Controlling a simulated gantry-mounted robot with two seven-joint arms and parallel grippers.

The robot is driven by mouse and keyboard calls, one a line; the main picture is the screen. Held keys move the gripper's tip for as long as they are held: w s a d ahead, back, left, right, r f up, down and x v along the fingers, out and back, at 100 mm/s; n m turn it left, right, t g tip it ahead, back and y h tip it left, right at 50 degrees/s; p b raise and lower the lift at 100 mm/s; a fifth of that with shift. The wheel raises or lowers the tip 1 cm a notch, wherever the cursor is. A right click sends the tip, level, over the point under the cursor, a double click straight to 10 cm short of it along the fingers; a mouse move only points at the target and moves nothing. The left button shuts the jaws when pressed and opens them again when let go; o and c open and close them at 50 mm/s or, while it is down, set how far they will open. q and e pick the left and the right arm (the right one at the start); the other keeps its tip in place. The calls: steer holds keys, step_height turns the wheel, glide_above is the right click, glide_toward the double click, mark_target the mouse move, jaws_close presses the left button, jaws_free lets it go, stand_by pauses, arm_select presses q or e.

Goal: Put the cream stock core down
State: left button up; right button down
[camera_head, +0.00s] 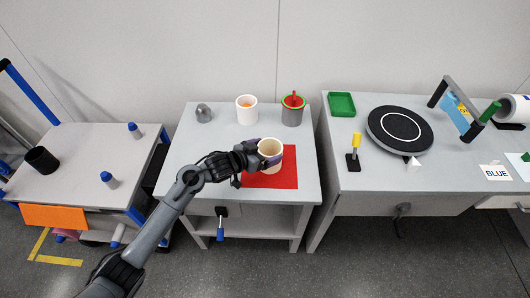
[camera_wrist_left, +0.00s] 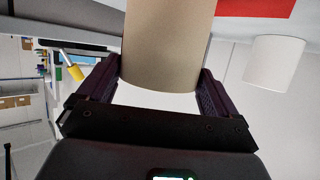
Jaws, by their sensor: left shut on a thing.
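The cream stock core (camera_head: 269,148) is an open-topped hollow cylinder at the middle table. My left gripper (camera_head: 262,153) is shut on its sides, and in the left wrist view the core (camera_wrist_left: 168,45) sits between the two dark fingers (camera_wrist_left: 160,85). In the head view it stands upright over the red mat (camera_head: 283,177), near its upper left part. I cannot tell whether its bottom touches the mat. Part of the mat also shows at the top of the left wrist view (camera_wrist_left: 255,6). My right gripper is not in view.
Behind the core on the same table (camera_head: 222,132) stand a grey dome (camera_head: 203,113), a white cup (camera_head: 246,113) with orange inside, and a grey canister (camera_head: 292,114) with a green rim and red top. The mat's right and front parts are bare.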

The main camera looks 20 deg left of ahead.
arm_select(q)
steer(key=shift+w, duration=0.1)
steer(key=o, duration=0.8)
steer(key=p+v, duration=0.4)
steer(key=v, duration=0.8)
steer(key=s+d+f+n+g+y, duration=0.1)
steer(key=s+f+g, duration=0.2)
steer(key=s, duration=0.7)
steer(key=s+d+f+n+g+y, duration=0.1)
steer(key=s+f+g+y, duration=0.1)
steer(key=s, duration=0.8)
steer(key=s+d+f+n+g+y, duration=0.1)
steer(key=s+f+g+y, duration=0.1)
steer(key=s, duration=0.8)
steer(key=shift+d+f+g, duration=0.4)
steer(key=shift+f+g, duration=0.4)
steer(key=shift+f, duration=0.05)
